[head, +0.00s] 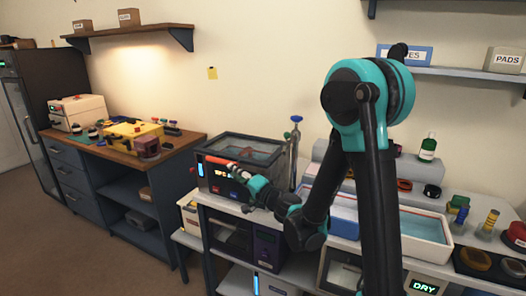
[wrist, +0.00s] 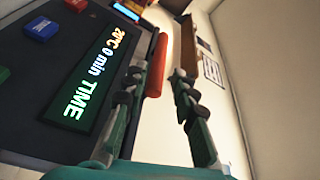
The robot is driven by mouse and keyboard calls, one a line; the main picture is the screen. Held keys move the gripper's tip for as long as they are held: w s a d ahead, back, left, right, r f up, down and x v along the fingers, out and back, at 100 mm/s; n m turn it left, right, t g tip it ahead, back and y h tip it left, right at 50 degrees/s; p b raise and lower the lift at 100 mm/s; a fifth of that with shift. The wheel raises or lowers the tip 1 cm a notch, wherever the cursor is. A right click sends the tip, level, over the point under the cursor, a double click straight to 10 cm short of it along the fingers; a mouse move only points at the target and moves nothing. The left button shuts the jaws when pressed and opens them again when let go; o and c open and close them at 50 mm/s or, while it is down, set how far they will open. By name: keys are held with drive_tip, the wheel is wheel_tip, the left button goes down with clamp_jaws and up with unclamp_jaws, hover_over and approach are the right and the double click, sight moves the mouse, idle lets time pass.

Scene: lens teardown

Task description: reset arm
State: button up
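My gripper (head: 238,172) is at the front of a dark tank-like unit (head: 243,187) with a lit display, at the middle of the head view. In the wrist view my gripper (wrist: 160,85) has its two fingers apart, with pale wall showing between them. A red-orange bar (wrist: 157,62) shows in that gap, close to the left finger; it also appears in the head view (head: 218,161). No contact with it can be made out. The unit's panel (wrist: 92,75) fills the left of the wrist view and reads 20°C, 0 min, TIME.
A wooden-topped bench (head: 120,150) with a yellow box stands at the left. At the right, the bench holds a white tray (head: 425,240), a green bottle (head: 428,148) and several small parts. Wall shelves (head: 455,71) hang above. Floor at the lower left is clear.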

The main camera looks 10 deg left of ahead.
drive_tip(key=s+d+f+n+g+h, duration=0.1)
drive_tip(key=s+d+f+h, duration=0.4)
drive_tip(key=d, duration=0.7)
drive_tip(key=s+d+f+n+g+h, duration=0.1)
drive_tip(key=s+d+f+g+h, duration=0.3)
drive_tip(key=s+d, duration=0.5)
drive_tip(key=s+d+f+n+g+h, duration=0.1)
drive_tip(key=s+d+f+g+h, duration=0.2)
drive_tip(key=d, duration=1.3)
drive_tip(key=s+f+h, duration=0.2)
drive_tip(key=s+f, duration=0.2)
drive_tip(key=f, duration=0.1)
drive_tip(key=shift+s+d+n+h, duration=0.2)
drive_tip(key=shift+s+n+h, duration=0.1)
drive_tip(key=shift+s+n, duration=0.1)
drive_tip(key=shift+f, duration=0.1)
